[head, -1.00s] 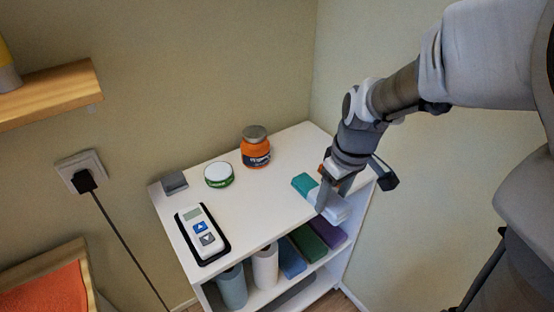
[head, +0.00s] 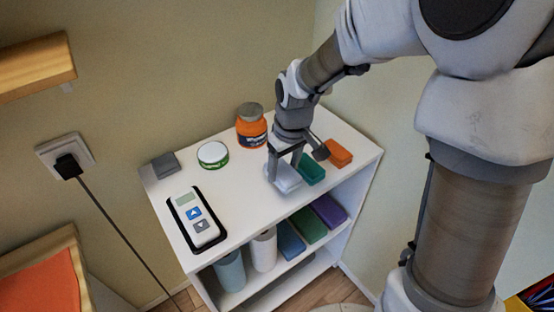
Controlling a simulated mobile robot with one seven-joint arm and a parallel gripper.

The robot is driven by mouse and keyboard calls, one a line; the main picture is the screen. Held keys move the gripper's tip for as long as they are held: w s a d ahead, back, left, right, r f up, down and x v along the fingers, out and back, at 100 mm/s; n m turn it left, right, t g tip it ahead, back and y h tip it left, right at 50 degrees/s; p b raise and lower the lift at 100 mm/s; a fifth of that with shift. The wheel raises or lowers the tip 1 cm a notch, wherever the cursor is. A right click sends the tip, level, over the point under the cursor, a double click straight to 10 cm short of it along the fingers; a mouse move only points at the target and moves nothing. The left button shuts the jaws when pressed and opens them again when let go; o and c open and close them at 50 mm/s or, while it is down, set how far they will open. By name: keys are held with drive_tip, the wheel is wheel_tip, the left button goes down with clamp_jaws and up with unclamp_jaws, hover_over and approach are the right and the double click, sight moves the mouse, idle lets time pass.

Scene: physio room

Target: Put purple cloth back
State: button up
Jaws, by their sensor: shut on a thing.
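The purple cloth (head: 329,209) lies on the shelf under the white top, at the right end of a row beside a green cloth (head: 308,224) and a blue cloth (head: 289,240). My gripper (head: 284,172) is over the white top, up and left of the purple cloth and apart from it. It points down and is shut on a white folded piece (head: 288,182), partly hidden by the fingers. A teal-green piece (head: 312,169) lies just right of it, and an orange piece (head: 339,153) lies farther right.
An orange jar (head: 251,130) and a green-and-white tub (head: 213,155) stand at the back. A handset (head: 197,216) lies on a black base at the left, near a grey block (head: 164,166). Rolls (head: 263,249) stand left of the shelf cloths. A wall meets the unit's right side.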

sight(278, 179)
drive_tip(key=shift+w+a+f, duration=0.35)
drive_tip(key=shift+a+f, duration=0.15)
drive_tip(key=shift+a, duration=0.15)
drive_tip(key=shift+f+b, duration=0.45)
drive_tip(key=shift+f, duration=1.5)
drive_tip(key=shift+f, duration=0.15)
drive_tip(key=o, duration=1.3)
